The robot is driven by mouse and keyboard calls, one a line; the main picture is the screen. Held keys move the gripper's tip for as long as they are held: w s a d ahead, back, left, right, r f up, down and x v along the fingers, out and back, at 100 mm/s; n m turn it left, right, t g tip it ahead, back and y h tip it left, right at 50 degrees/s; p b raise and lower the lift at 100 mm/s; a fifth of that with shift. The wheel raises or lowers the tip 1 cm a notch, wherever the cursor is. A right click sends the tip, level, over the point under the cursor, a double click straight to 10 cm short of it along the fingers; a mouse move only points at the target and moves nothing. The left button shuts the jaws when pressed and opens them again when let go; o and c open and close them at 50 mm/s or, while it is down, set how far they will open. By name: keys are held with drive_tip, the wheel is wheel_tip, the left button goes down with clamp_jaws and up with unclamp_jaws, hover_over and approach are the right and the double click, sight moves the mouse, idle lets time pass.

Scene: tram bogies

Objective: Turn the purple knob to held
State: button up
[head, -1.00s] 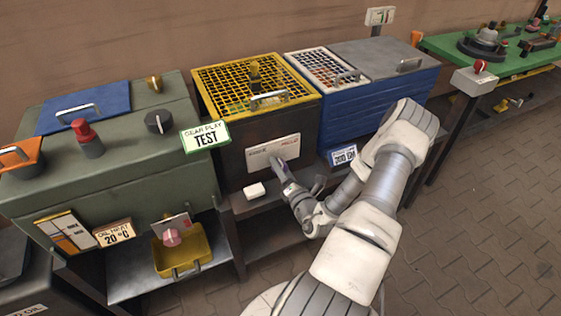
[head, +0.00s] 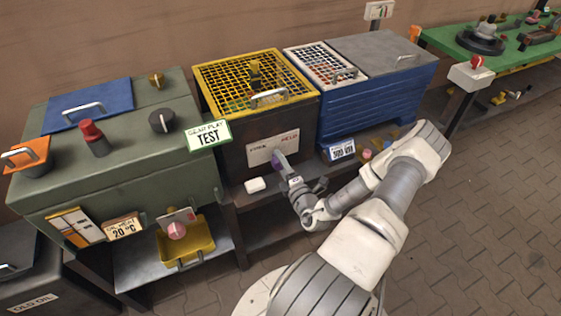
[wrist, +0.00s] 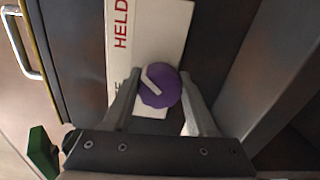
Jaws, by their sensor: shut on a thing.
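The purple knob (wrist: 160,88) sits on a white label plate (wrist: 165,30) on the front of the dark box with the yellow grid lid. In the wrist view the plate carries the red word HELD, and the knob has a white pointer line slanting across it. My gripper (wrist: 158,95) has one finger on each side of the knob and is shut on it. In the head view my gripper (head: 281,165) reaches the box front from the lower right and partly hides the knob. The plate shows a dark word at left and red HELD at right.
A white block (head: 255,185) lies on the ledge below the plate. A green cabinet (head: 110,160) with a GEAR PLAY TEST sign (head: 209,136) stands at left, a blue box (head: 375,100) at right. Paved floor (head: 470,200) is open at right.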

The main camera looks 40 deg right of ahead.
idle(0.4)
drive_tip(key=o, duration=1.4)
drive_tip(key=shift+c, duration=0.2)
drive_tip(key=shift+s, duration=0.1)
